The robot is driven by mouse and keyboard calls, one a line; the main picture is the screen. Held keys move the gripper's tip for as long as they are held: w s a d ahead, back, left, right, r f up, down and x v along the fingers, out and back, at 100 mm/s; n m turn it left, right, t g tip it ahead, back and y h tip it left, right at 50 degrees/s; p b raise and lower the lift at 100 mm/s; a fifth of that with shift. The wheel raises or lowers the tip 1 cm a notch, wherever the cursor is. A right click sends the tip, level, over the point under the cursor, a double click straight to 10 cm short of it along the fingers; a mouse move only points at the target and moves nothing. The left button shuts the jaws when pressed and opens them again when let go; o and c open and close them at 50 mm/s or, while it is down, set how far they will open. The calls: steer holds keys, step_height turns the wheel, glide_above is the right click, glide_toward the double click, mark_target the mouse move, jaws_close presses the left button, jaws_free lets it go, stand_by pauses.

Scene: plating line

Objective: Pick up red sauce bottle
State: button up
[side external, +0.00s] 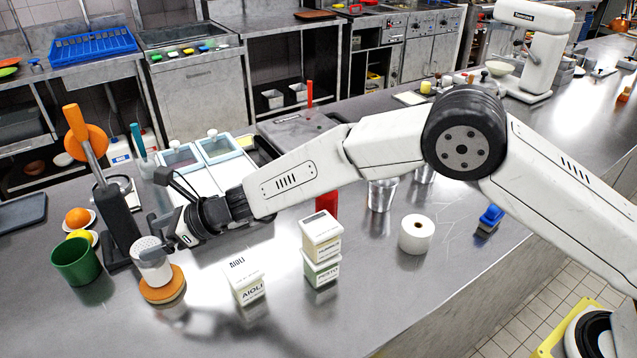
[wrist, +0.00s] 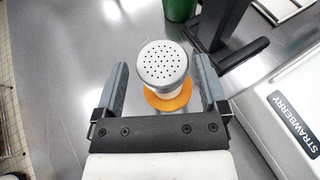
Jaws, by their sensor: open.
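A red shape (side external: 327,203), likely the red sauce bottle, shows just below my forearm in the side view, partly hidden by the arm and stacked tubs. A thin red upright piece (side external: 310,93) shows above the arm; I cannot tell whether both belong to one bottle. My gripper (side external: 158,236) is open at the left, far from the red shape. In the wrist view my gripper (wrist: 160,75) has its fingers on either side of a white shaker (wrist: 163,65) with a perforated lid, with gaps visible. The shaker (side external: 152,262) stands on an orange-brown round coaster (side external: 163,285).
A juicer (side external: 120,215) and green cup (side external: 75,262) stand close to my gripper. An aioli tub (side external: 244,283), stacked tubs (side external: 321,240), metal cups (side external: 381,195) and a white roll (side external: 416,234) stand on the counter.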

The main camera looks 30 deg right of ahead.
step_height(320, 180, up, 12)
steer(key=r, duration=0.1)
steer(key=m+t+h, duration=0.2)
steer(key=m+t, duration=0.1)
glide_above(327, 202)
steer(key=s+d, duration=0.2)
steer(key=d, duration=0.4)
step_height(327, 202, down, 13)
steer(key=w+a, duration=0.1)
steer(key=a, duration=0.1)
steer(key=shift+w+a, duration=0.2)
steer(key=shift+w, duration=0.2)
steer(key=shift+x, duration=2.55)
steer(key=shift+r, duration=0.1)
